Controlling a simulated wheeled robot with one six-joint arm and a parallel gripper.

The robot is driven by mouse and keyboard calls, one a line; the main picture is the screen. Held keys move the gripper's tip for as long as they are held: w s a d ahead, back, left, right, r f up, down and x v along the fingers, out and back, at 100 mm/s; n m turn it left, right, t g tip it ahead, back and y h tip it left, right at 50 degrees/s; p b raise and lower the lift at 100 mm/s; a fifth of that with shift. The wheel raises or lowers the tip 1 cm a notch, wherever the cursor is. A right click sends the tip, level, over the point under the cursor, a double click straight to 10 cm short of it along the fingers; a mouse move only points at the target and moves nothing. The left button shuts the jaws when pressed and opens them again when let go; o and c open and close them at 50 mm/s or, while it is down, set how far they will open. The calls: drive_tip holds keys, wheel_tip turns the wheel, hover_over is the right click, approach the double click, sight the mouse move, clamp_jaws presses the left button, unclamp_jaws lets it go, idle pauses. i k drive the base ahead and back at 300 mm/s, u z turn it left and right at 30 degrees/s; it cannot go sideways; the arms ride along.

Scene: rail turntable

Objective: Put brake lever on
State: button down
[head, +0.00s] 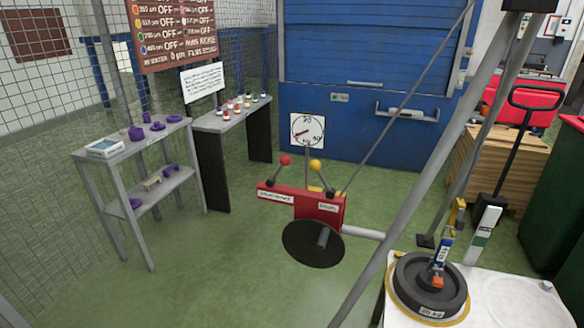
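A red control box (300,202) stands in the middle of the head view. It carries a lever with a red knob (286,160) and a lever with a yellow knob (315,165). The red-knob lever leans up to the right; the yellow-knob lever leans up to the left. White labels sit on the box front below each lever, too small to read surely, so I cannot tell which is the brake lever. A dark round disc (300,252) with a short stub sits below the box. My gripper is not in view.
A round dial (307,130) stands behind the box. A long grey pole (415,175) slants across its right side. A black weight disc (430,283) rests on a white surface (515,300) at the lower right. Grey shelves (150,137) stand left. Green floor between is clear.

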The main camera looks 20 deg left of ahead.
sight(285, 161)
drive_tip(key=k, duration=1.2)
drive_tip(key=u, duration=0.95)
drive_tip(key=i, duration=1.55)
drive_tip(key=z, duration=0.5)
drive_tip(key=i, duration=0.4)
drive_tip(key=z, duration=0.4)
